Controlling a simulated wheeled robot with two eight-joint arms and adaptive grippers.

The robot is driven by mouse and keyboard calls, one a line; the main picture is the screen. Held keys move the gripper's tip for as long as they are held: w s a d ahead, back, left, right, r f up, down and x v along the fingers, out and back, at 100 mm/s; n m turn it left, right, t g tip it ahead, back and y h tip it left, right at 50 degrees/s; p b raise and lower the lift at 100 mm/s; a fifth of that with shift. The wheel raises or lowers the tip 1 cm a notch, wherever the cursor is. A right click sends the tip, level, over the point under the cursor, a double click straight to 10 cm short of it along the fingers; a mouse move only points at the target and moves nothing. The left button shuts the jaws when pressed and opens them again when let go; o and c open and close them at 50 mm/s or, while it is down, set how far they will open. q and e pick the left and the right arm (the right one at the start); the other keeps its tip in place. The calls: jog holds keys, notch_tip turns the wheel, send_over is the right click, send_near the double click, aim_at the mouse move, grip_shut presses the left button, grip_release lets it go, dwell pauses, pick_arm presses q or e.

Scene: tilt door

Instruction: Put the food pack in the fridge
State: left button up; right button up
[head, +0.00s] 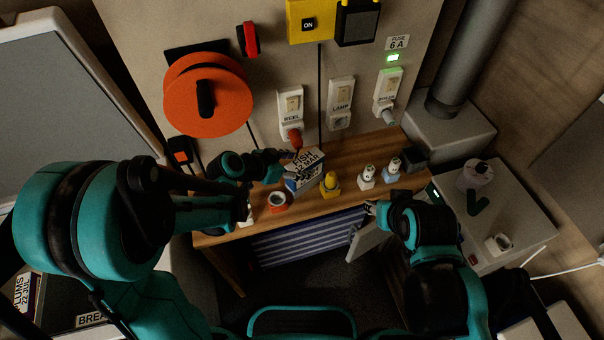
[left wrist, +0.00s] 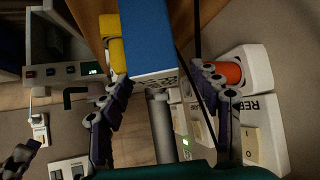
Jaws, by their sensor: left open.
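The food pack, a blue and white box marked FISH 22 MAR (head: 303,172), stands on the wooden bench. My left gripper (head: 285,165) is at its left side, with its jaws apart. In the left wrist view the blue box (left wrist: 150,40) lies between the spread fingertips (left wrist: 160,78), with a gap on the right side. My right gripper (head: 370,207) is by the bench's front edge, near a pale open panel (head: 364,238); its jaws are too small to read. I cannot tell for certain which thing is the fridge.
An orange cable reel (head: 208,95) hangs on the wall above. Boxes marked PLUMS (head: 22,295) and BREAD (head: 92,318) are at lower left.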

pick_arm(q)
jog(key=b+x, duration=0.2)
jog(key=x, duration=0.5)
jog(key=shift+w+d+f, duration=0.1)
jog(key=shift+d+f, duration=0.05)
jog(key=shift+d, duration=0.05)
jog(key=shift+c, duration=0.9)
grip_shut()
